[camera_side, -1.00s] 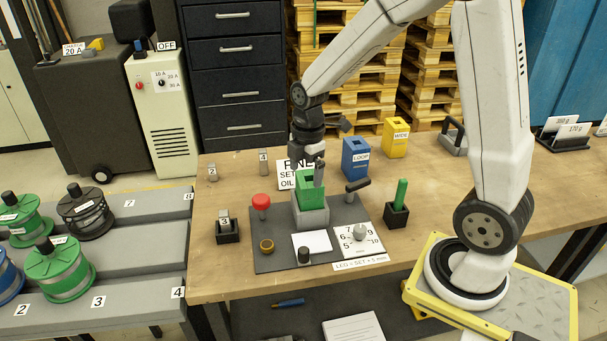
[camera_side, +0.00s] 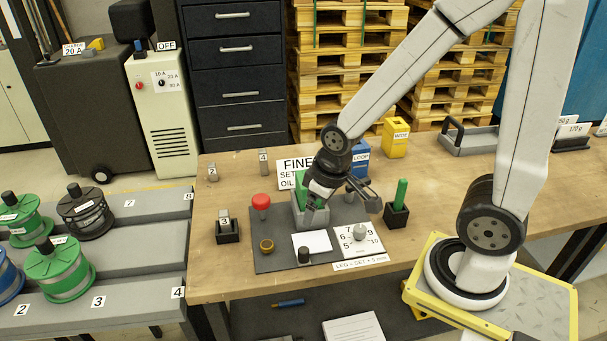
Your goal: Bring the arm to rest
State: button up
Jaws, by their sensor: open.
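My gripper (camera_side: 340,200) hangs low over the grey mat on the wooden table, in front of the green block. Its jaws look open and I see nothing held between them. The blue LOOP block (camera_side: 361,158) is partly hidden behind my wrist.
A green stick stands in a black holder (camera_side: 396,215). Wire spools (camera_side: 60,272) lie left.

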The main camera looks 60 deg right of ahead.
jog(key=shift+s+a+m, duration=0.15)
jog(key=shift+s+m, duration=0.1)
jog(key=shift+m, duration=0.15)
dwell(0.6)
